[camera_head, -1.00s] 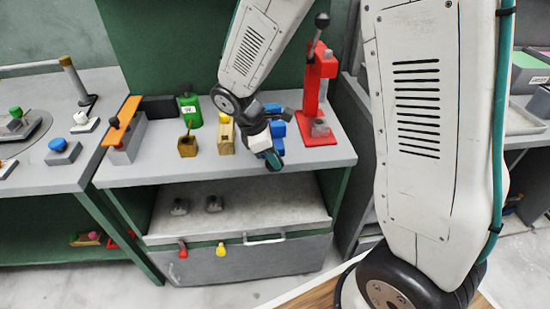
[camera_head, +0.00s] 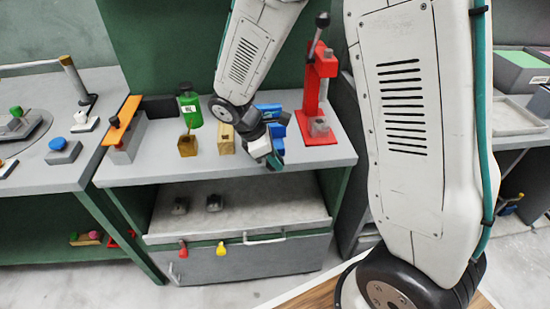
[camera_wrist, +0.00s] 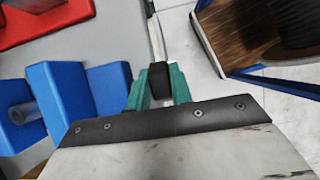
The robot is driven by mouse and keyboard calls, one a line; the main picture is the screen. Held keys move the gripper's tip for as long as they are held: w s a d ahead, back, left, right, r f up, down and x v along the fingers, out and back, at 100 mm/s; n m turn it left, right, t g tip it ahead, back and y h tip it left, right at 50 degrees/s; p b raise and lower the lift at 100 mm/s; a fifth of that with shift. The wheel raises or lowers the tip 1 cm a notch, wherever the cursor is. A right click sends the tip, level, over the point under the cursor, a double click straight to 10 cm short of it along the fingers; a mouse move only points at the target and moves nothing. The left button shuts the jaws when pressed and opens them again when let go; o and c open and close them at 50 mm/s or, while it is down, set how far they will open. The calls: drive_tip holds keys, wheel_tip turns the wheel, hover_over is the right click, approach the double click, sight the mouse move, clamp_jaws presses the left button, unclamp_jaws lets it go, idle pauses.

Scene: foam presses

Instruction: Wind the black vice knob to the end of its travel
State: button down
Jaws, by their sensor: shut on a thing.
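The blue vice (camera_head: 278,124) stands near the front of the grey bench, partly behind my gripper. In the wrist view its blue blocks (camera_wrist: 62,97) fill the left side, with a gap between them. A black knob (camera_wrist: 160,82) sits between the teal fingers of my gripper (camera_wrist: 159,88), at the end of a thin pale bar (camera_wrist: 154,38). Another dark end shows at the top of that bar. My gripper is shut on the knob. In the head view my gripper (camera_head: 273,162) is at the bench's front edge, and the knob cannot be made out.
A red press (camera_head: 318,95) stands right of the vice. Left of it are a wooden block (camera_head: 226,146), a small wooden box (camera_head: 187,146), a green bottle (camera_head: 190,110) and an orange-topped fixture (camera_head: 123,135). A shelf (camera_head: 250,210) lies below the bench. My arm covers much of the right.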

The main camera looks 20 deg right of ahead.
drive_tip(key=shift+w+a+g+h, duration=0.15)
drive_tip(key=shift+g+h, duration=0.25)
drive_tip(key=shift+h, duration=0.75)
drive_tip(key=shift+w+a+g+h, duration=0.1)
drive_tip(key=shift+a+g+h, duration=0.25)
drive_tip(key=shift+h, duration=0.8)
drive_tip(key=shift+d, duration=0.1)
drive_tip(key=c, duration=1.5)
unclamp_jaws()
drive_tip(key=shift+s, duration=0.1)
drive_tip(key=v, duration=0.7)
drive_tip(key=shift+a, duration=0.45)
